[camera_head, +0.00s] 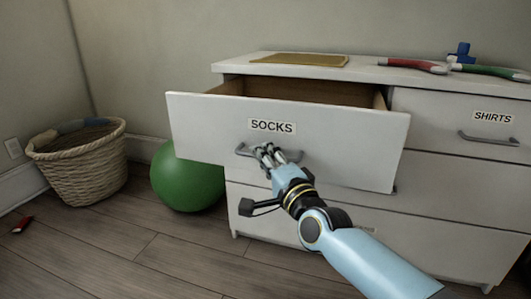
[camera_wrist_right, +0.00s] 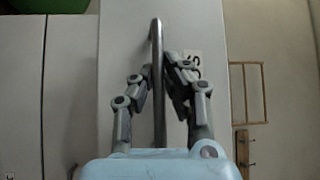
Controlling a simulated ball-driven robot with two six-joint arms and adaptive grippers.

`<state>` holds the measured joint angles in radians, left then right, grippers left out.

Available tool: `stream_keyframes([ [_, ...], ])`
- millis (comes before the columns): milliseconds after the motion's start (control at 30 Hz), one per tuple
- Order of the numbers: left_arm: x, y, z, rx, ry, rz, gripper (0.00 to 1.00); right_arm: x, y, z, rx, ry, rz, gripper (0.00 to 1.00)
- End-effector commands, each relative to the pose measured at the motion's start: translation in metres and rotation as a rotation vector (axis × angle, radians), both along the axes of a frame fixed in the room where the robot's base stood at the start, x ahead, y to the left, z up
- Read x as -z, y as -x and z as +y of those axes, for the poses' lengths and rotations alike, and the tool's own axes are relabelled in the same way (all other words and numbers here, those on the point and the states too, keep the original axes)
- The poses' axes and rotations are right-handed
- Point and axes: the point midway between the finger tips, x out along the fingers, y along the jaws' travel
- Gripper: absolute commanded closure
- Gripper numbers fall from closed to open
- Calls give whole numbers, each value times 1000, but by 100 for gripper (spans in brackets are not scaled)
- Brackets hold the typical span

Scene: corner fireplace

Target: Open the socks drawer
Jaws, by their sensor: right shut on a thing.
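The socks drawer (camera_head: 340,148) is the upper left drawer of a white dresser (camera_head: 460,185), and it stands well out from the dresser. Its front bears a "SOCKS" label (camera_head: 272,126) above a grey bar handle (camera_head: 292,156). My right gripper (camera_head: 268,153) is at the middle of this handle. In the right wrist view, the fingers close on the handle bar (camera_wrist_right: 157,75) from both sides. The inside of the drawer shows as bare brown wood at the back; its lower part is hidden by the front. My left gripper is in neither view.
A wicker basket (camera_head: 80,165) and a green ball (camera_head: 187,178) stand on the floor left of the dresser. A yellow mat (camera_head: 300,60), red-handled and green-handled tools and a blue object (camera_head: 461,53) lie on top. The "SHIRTS" drawer (camera_head: 460,120) is closed.

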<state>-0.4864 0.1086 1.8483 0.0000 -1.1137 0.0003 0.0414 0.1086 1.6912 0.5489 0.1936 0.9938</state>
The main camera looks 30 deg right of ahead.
Motion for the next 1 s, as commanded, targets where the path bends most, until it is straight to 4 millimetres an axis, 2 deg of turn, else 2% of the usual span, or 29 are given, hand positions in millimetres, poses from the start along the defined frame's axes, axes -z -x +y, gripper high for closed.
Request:
stream_keyframes([
  [33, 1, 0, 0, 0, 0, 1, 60, 7, 2, 0, -1, 2, 14, 100],
  [333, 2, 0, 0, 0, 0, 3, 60, 7, 2, 0, -1, 2, 15, 100],
  [367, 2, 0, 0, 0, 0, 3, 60, 7, 2, 0, -1, 2, 15, 87],
  [533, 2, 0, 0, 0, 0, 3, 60, 5, 2, 0, -1, 1, 10, 66],
  [833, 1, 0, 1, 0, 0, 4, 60, 3, 4, 0, 0, 1, 5, 66],
  [1000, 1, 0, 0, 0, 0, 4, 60, 7, 27, 2, -1, 1, 8, 66],
])
